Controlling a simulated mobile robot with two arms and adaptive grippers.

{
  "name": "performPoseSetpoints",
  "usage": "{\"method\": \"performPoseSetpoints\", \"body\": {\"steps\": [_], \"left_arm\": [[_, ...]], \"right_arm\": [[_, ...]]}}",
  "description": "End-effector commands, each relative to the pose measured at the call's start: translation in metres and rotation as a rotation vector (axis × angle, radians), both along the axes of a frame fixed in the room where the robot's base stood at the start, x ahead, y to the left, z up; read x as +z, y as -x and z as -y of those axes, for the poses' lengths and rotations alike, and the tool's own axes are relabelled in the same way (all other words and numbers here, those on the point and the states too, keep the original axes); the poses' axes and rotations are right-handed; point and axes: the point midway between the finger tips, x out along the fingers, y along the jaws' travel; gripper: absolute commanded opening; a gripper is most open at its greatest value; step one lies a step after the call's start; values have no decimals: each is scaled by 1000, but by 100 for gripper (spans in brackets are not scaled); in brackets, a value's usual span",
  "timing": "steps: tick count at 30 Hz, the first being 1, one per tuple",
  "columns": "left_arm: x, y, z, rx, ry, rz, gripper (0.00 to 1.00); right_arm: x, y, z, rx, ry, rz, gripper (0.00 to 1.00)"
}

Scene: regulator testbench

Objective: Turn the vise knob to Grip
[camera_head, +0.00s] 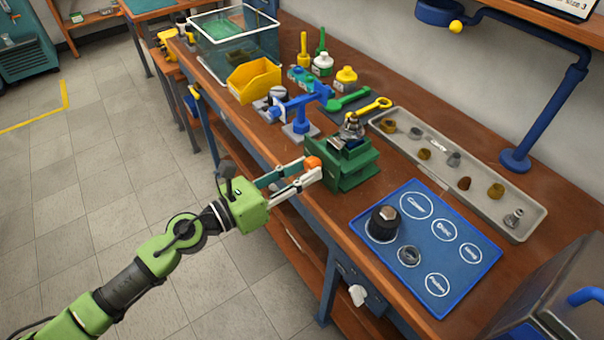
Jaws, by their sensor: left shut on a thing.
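The green vise (345,166) stands on the wooden bench near its front edge. A small metal part (351,128) sits upright at the vise's top. The orange knob (312,162) is on the vise's left side, facing the front of the bench. My left gripper (311,168) reaches in from the left, and its fingers are shut on the orange knob, partly covering it. Any marking for Grip is too small to read. My right gripper is not in view.
A blue mat (457,285) with labelled circles lies right of the vise, bearing a black cylinder (382,224) and a metal ring (409,255). Behind is a grey tray (388,122) with several fittings. A blue stand (301,121) and yellow bin (254,80) stand left of the vise.

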Motion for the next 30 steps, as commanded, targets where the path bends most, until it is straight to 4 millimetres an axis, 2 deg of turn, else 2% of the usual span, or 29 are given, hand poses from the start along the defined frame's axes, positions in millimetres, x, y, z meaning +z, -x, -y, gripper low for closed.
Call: {"method": "performPoseSetpoints", "body": {"steps": [20, 21, 23, 30], "left_arm": [[-2, 0, 0, -1, -44, 54, 6], [-2, 0, 0, -1, -44, 54, 30], [-2, 0, 0, -1, -44, 54, 44], [-1, 0, 0, 0, -42, 54, 44]], "right_arm": [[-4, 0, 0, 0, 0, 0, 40], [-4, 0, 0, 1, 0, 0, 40], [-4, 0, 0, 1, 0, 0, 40], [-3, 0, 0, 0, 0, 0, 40]]}}
